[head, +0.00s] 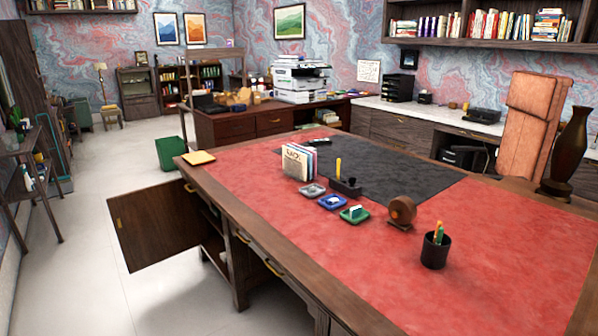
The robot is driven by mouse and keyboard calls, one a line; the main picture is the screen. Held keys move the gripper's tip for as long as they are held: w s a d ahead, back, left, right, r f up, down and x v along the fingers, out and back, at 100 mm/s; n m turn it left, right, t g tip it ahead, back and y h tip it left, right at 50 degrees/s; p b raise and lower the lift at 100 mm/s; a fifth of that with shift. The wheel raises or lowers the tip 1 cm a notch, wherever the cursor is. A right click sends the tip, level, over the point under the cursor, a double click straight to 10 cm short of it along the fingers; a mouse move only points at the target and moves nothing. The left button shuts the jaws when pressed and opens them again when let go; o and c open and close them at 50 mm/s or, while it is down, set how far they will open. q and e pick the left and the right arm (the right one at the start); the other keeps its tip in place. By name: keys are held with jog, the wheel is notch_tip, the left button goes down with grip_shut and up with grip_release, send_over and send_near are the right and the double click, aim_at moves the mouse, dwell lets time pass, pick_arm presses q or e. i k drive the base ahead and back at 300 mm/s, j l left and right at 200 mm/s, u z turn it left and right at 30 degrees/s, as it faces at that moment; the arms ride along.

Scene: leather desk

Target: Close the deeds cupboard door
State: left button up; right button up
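The deeds cupboard door (155,222) is a dark wooden panel at the left end of the desk. It stands wide open, swung out to the left over the pale floor. A small brass handle or knob shows near its outer edge. Behind its hinge side, the cupboard opening (212,240) under the desk top shows a shelf, and most of the inside is hidden. Neither of my grippers is in the head view.
The desk (230,205) has a red leather top with a dark mat, a pen cup (435,250), small trays and a letter holder (299,162). Drawers with brass handles sit right of the cupboard. A green bin (171,153) stands beyond the door. Floor left of the door is clear.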

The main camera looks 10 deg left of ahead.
aim_at(159, 222)
jog(key=u, duration=0.8)
jog(key=i+j+u, duration=0.2)
jog(key=u, duration=0.2)
jog(key=i+j+u, duration=0.15)
jog(key=i+u, duration=0.45)
jog(key=u, duration=0.15)
jog(key=i, duration=2.65)
jog(key=i+j, duration=0.1)
jog(key=i, duration=2.55)
jog(key=i+z, duration=0.1)
jog(key=z, duration=0.3)
jog(key=i+z, duration=0.15)
jog(key=z, duration=0.2)
jog(key=i+j+z, duration=0.1)
jog(key=z, duration=0.3)
jog(key=i+z, duration=0.1)
jog(key=z, duration=0.25)
jog(key=j+z, duration=0.15)
jog(key=z, duration=2.15)
